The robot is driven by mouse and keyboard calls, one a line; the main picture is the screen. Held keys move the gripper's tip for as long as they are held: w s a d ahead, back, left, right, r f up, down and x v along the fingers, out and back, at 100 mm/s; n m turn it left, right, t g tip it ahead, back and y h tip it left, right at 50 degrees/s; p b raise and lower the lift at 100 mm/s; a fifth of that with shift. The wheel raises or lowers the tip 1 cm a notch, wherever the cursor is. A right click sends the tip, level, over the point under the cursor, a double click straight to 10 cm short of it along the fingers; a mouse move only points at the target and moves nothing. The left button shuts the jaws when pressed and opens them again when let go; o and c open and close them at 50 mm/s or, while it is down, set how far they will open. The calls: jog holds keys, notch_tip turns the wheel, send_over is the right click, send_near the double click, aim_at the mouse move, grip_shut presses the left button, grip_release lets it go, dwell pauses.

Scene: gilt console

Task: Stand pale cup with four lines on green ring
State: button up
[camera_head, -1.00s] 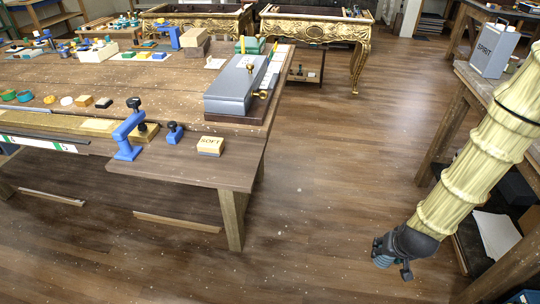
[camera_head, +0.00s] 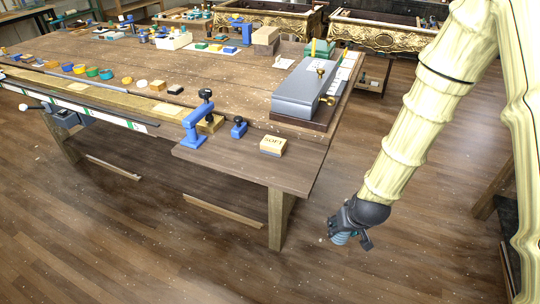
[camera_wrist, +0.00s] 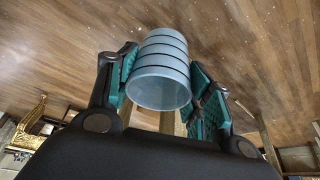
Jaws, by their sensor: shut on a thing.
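My gripper (camera_head: 347,234) is shut on the pale cup (camera_wrist: 162,72). It hangs over the floor to the right of the workbench's front leg. In the wrist view the cup is pale blue-grey with several dark lines around it, and the green finger pads (camera_wrist: 205,97) press on its two sides. In the head view the cup (camera_head: 341,238) shows only small under the fingers. A green round piece (camera_head: 105,74) sits at the left of the workbench in a row of small coloured rounds; it is too small to tell surely that it is the green ring.
The wooden workbench (camera_head: 250,165) fills the left and middle. On its near corner stand a blue clamp-like stand (camera_head: 195,125), a small blue knob piece (camera_head: 239,128), a SOFT block (camera_head: 273,146) and a grey metal box (camera_head: 305,88). The floor (camera_head: 420,230) around my gripper is clear.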

jog(key=s+a+r+n+y+p, duration=0.1)
jog(key=a+r+n+y+p, duration=0.25)
jog(key=r, duration=1.25)
notch_tip(320, 180, up, 9)
jog(key=n+g+p, duration=0.2)
jog(key=n+p, duration=0.4)
jog(key=p, duration=0.1)
send_over(303, 163)
jog(key=shift+r+h, duration=0.2)
jog(key=shift+h, duration=0.05)
jog(key=shift+f+p, duration=0.6)
jog(key=shift+f, duration=1.15)
jog(key=shift+f, duration=0.15)
jog(key=o, duration=1)
jog(key=shift+o, duration=0.2)
